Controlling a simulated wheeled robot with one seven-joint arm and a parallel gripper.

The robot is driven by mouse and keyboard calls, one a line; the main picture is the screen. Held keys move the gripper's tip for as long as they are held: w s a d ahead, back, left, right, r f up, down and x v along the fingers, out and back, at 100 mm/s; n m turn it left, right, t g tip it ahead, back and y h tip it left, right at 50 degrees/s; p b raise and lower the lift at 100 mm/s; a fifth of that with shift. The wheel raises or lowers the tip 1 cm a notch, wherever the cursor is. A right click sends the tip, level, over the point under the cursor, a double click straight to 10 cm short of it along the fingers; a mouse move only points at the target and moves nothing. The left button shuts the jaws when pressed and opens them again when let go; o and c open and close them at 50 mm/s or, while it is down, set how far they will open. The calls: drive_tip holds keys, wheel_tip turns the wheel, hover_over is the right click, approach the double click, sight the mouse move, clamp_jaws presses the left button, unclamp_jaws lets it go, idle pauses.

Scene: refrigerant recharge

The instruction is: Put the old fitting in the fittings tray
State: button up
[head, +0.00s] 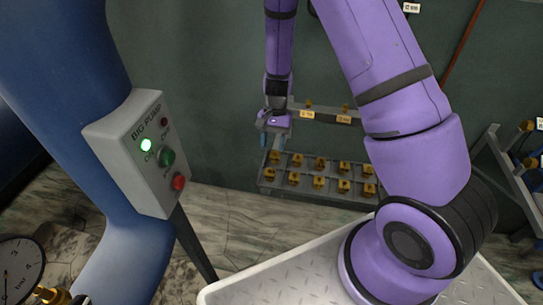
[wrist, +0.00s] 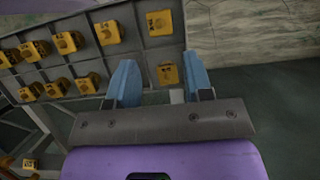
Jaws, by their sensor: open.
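The fittings tray (head: 316,199) is a grey divided rack low by the far wall, holding several yellow fittings. Its divided face (wrist: 135,50) fills the upper left of the wrist view. My gripper (head: 271,140) is at the tray's upper left corner in the head view. In the wrist view my gripper (wrist: 160,78) has its two blue fingers wide apart. A yellow fitting (wrist: 167,74) sits in the tray's end compartment, between the fingers in the picture, with gaps on both sides. I cannot tell whether it is the old fitting.
A grey rail (head: 325,116) with labels and small yellow fittings runs above the tray. A grey pump control box (head: 137,150) with a lit green lamp is on the left, beside a large blue pipe (head: 75,110). Another rack (head: 515,170) stands at the right edge.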

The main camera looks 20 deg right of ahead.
drive_tip(key=s+d+r+n+t, duration=0.1)
drive_tip(key=s+r+n+t, duration=0.15)
drive_tip(key=r, duration=0.95)
drive_tip(key=s+r+n+t, duration=0.1)
drive_tip(key=s+r, duration=0.2)
drive_tip(key=r, duration=1)
drive_tip(key=s+d+r+n+t+h, duration=0.1)
drive_tip(key=s+r+n+t, duration=0.1)
drive_tip(key=s+r, duration=0.4)
drive_tip(key=s+d+r+n+t+h, duration=0.1)
drive_tip(key=s+d+r+t, duration=0.1)
drive_tip(key=s+r, duration=0.5)
drive_tip(key=s+t, duration=0.1)
drive_tip(key=s, duration=0.4)
drive_tip(key=shift+s+d+r+n+h, duration=0.25)
drive_tip(key=shift+s+r+n+h, duration=0.05)
drive_tip(key=shift+s+n, duration=0.1)
drive_tip(key=shift+r, duration=0.1)
wheel_tip(320, 180, up, 7)
